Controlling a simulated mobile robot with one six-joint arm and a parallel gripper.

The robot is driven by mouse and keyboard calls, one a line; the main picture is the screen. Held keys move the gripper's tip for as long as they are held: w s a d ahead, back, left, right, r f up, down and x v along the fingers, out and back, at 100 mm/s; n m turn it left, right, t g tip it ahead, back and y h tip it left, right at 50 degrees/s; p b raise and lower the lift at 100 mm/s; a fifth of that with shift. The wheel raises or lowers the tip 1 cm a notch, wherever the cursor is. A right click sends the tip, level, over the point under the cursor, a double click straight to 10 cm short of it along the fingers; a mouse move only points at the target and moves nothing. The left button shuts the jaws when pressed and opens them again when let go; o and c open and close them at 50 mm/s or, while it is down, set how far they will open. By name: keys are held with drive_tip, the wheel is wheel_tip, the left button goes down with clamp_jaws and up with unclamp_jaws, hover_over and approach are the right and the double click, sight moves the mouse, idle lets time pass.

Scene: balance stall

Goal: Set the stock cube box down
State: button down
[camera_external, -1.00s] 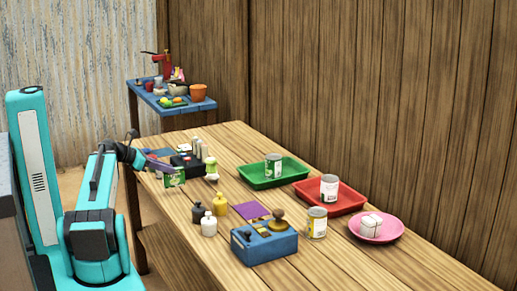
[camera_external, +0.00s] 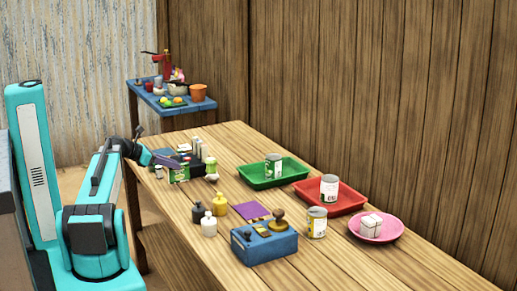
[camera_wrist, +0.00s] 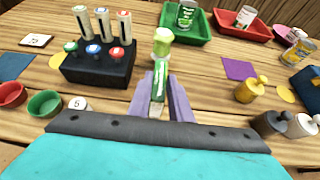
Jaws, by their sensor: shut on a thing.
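In the wrist view the purple fingers of my gripper (camera_wrist: 160,84) close on both sides of the green box (camera_wrist: 159,76), of which only a narrow part shows. I cannot tell whether its bottom touches the tabletop (camera_wrist: 208,75). A pale green bottle-like piece (camera_wrist: 163,42) stands just beyond the box in the wrist view.
A black block (camera_wrist: 98,66) with pale tubes and coloured knobs stands left of the fingers. Red and green bowls (camera_wrist: 45,102) lie nearer left. Yellow (camera_wrist: 250,90), dark and white knobbed pieces stand right. Green (camera_external: 250,180) and red trays hold cans. Bare wood lies right of the fingers.

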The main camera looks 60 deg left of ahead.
sight(168, 170)
drive_tip(key=shift+f+p, duration=0.3)
drive_tip(key=shift+f, duration=1.45)
drive_tip(key=c, duration=1.6)
unclamp_jaws()
drive_tip(key=shift+f, duration=0.1)
drive_tip(key=shift+s, duration=0.1)
drive_tip(key=b+v, duration=0.1)
drive_tip(key=v, duration=1.1)
